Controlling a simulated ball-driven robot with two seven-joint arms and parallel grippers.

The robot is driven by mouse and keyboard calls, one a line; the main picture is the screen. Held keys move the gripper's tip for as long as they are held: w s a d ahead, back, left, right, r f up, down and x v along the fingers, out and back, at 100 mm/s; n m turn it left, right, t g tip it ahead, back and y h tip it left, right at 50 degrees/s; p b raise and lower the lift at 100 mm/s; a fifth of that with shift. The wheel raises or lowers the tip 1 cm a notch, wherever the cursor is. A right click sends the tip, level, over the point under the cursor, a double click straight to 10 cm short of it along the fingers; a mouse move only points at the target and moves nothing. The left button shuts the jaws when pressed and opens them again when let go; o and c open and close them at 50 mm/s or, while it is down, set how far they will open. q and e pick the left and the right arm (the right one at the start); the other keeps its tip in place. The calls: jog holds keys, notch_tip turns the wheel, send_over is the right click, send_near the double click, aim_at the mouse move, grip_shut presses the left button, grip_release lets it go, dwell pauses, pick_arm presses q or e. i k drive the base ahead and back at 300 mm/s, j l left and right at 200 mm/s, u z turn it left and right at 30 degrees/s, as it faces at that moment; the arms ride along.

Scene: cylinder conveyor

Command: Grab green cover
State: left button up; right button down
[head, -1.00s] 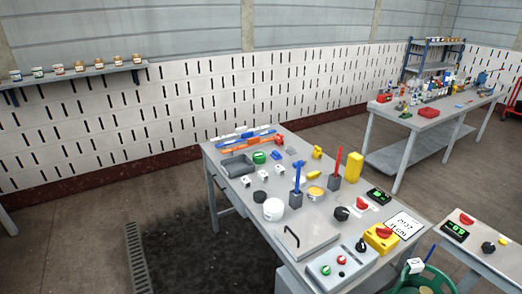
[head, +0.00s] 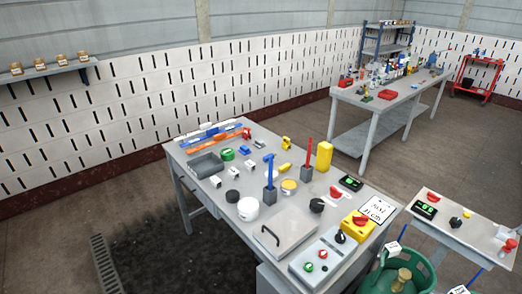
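A round green cover (head: 227,154) lies on the grey workbench (head: 218,222), near its far left part. It is just right of a dark grey tray (head: 206,165) and appears to rest flat on the bench.
Around the cover stand small white blocks (head: 215,181), a dark round lid (head: 232,196), a white pot (head: 248,209) and a blue-handled tool in a holder (head: 270,192). A green gas cylinder (head: 402,272) stands at the bench's right front.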

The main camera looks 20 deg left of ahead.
aim_at(227, 154)
jog(key=i+j+z, duration=0.25)
jog(key=j, duration=0.3)
jog(key=j+z, duration=0.3)
jog(key=j, duration=0.25)
jog(key=j+z, duration=0.25)
jog(key=j, duration=0.35)
jog(key=i, duration=0.05)
